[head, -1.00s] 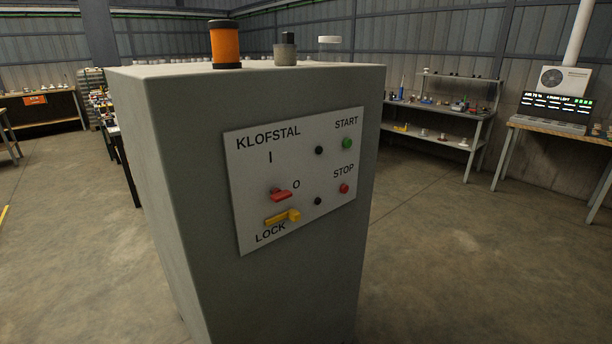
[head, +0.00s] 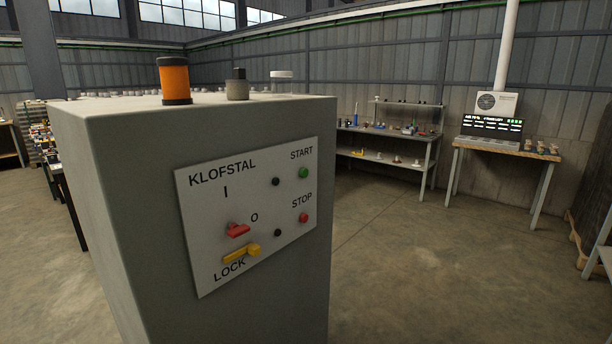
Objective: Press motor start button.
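The green START button (head: 303,172) sits at the upper right of a white control panel (head: 205,180) on a grey cabinet (head: 120,220). The red STOP button (head: 303,217) is below it. A red rotary switch (head: 238,230) sits near the O mark, and a yellow LOCK lever (head: 242,253) lies just under it. Two small black round parts (head: 276,181) are left of the buttons. Neither of my grippers shows in the head view.
An orange cylinder (head: 174,80), a grey knobbed part (head: 237,86) and a clear-capped part (head: 281,82) stand on the cabinet top. Shelves (head: 390,132) and a wooden table with a display (head: 491,128) stand behind at right. The floor (head: 430,270) right of the cabinet is clear.

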